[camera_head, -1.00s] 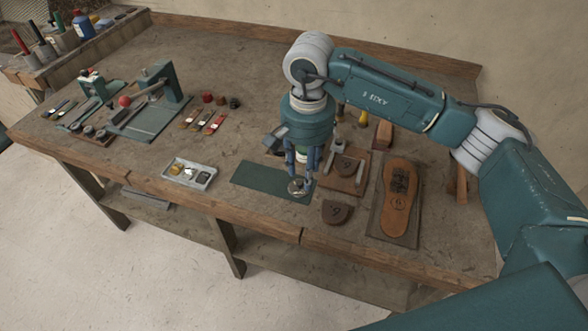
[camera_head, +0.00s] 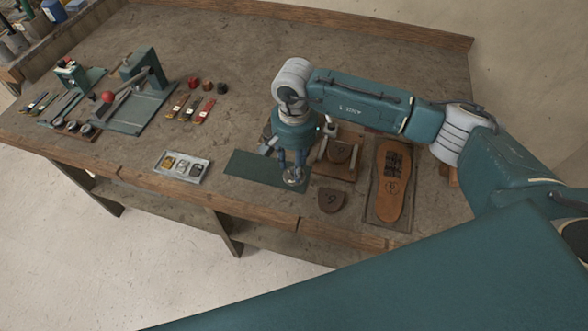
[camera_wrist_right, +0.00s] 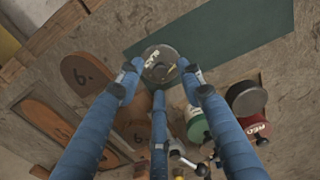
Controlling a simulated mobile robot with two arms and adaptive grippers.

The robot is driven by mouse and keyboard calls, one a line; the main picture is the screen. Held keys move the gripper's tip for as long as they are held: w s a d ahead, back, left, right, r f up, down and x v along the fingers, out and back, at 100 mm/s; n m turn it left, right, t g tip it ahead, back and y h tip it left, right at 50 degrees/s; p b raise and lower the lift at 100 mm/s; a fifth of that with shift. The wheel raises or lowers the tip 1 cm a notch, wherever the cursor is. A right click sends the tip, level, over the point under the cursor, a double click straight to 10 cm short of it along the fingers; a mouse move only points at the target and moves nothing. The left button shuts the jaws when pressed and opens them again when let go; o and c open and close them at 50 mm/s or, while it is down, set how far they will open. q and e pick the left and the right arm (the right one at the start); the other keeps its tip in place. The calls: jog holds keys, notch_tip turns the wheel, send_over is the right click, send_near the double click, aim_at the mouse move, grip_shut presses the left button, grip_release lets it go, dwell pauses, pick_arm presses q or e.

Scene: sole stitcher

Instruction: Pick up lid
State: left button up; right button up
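The lid is a small round metallic disc (camera_wrist_right: 160,63), which also shows in the head view (camera_head: 293,177) at the right end of a dark green mat (camera_head: 262,172). My right gripper (camera_head: 291,166) points down right over it. In the wrist view the blue fingers of the right gripper (camera_wrist_right: 160,75) surround the lid, with tips close to its rim. Whether they touch or grip it, and whether the lid is clear of the mat, I cannot tell. My left gripper is not in view.
A brown heel piece (camera_head: 332,200) and a sole on a board (camera_head: 393,185) lie to the right. A small tray (camera_head: 182,167) with several items is left of the mat. Green and red containers (camera_wrist_right: 247,98) stand near the fingers in the wrist view. The bench's back middle is clear.

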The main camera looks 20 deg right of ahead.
jog(key=shift+s+f, duration=0.1)
jog(key=shift+f, duration=0.75)
jog(key=shift+c, duration=0.5)
jog(key=c, duration=0.7)
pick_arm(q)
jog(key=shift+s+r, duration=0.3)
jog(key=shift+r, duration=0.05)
pick_arm(e)
jog(key=shift+c, duration=0.2)
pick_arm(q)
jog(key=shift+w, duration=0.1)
